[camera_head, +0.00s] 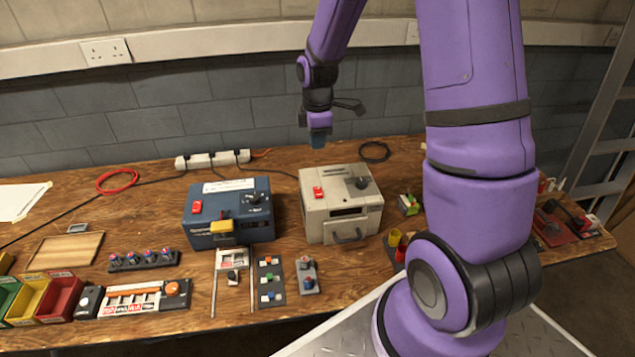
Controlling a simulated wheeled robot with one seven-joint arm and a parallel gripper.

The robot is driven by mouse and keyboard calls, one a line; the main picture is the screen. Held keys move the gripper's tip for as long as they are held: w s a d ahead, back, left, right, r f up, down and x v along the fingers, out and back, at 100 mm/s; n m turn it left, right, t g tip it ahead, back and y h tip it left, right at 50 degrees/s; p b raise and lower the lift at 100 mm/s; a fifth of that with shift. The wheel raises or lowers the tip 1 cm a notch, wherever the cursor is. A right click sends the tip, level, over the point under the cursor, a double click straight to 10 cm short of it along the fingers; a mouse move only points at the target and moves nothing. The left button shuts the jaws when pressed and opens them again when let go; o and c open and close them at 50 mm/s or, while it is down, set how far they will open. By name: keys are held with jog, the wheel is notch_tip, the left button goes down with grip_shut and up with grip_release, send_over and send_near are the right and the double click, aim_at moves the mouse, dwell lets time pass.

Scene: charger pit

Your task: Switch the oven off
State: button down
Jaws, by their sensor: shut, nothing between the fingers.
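A beige box-shaped appliance (335,222) with a grey front handle and a dark front slot stands at the middle of the bench; it looks like the oven. A red switch (318,192) and a dark knob (358,183) are on its top. The switch's position is too small to read. A blue appliance (228,212) beside it on the left also has a red switch (196,207), a black knob and a yellow front handle. My gripper (318,142) is shut and empty, pointing down, and appears above and behind the beige appliance, apart from it.
A white power strip (213,159) and a black cable coil (375,152) lie behind the appliances. Switch panels (270,281), a button block (307,275) and coloured bins (60,297) line the front. My arm hides part of the bench's right side.

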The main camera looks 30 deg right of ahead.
aim_at(318, 192)
notch_tip(318, 192, down, 14)
dwell(0.8)
jog(key=shift+f, duration=0.15)
dwell(0.4)
jog(key=shift+s, duration=0.15)
jog(key=shift+s+a+r, duration=0.3)
jog(key=shift+s, duration=0.25)
